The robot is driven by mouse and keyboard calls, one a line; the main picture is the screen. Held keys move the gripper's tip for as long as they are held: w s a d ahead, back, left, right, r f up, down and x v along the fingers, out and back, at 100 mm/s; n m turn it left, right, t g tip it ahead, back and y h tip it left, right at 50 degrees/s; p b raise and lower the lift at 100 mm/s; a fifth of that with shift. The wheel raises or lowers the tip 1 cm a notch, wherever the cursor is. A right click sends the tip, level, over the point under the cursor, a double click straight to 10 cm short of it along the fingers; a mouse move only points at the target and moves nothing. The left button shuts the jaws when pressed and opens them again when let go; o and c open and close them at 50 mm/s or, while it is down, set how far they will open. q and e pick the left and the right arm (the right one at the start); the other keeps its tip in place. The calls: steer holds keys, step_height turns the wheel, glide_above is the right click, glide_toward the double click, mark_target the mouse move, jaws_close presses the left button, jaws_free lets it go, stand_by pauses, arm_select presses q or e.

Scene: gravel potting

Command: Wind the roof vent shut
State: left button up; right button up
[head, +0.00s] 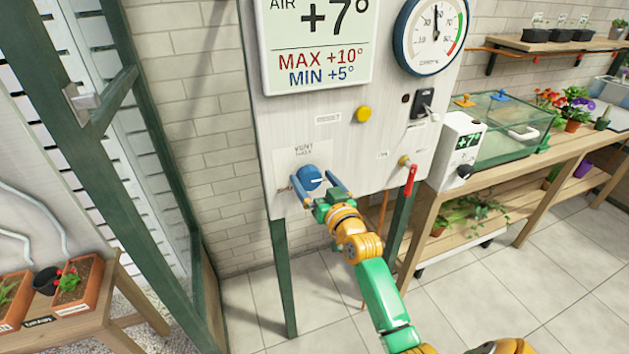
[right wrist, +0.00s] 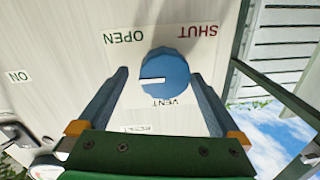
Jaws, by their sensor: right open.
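The blue round vent knob (head: 309,177) sits low on the white control panel, under a small vent label. In the right wrist view the knob (right wrist: 166,76) has a white pointer mark toward the left, on the side of the OPEN label (right wrist: 124,37). The SHUT label (right wrist: 198,31) is on the other side. My right gripper (head: 314,181) is open, with one finger on each side of the knob. I cannot tell whether the fingers touch it. My left gripper is not in view. I cannot make out the roof vent itself.
The panel (head: 285,130) also carries a yellow button (head: 363,114), a red-handled valve (head: 410,180), a black switch (head: 424,103) and a gauge (head: 433,35). A wooden bench (head: 440,215) stands right, and a plant table (head: 90,320) lower left. A green-framed door (head: 150,120) is at left.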

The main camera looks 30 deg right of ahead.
steer(key=shift+w+a, duration=0.15)
steer(key=shift+a, duration=0.1)
steer(key=c, duration=1.3)
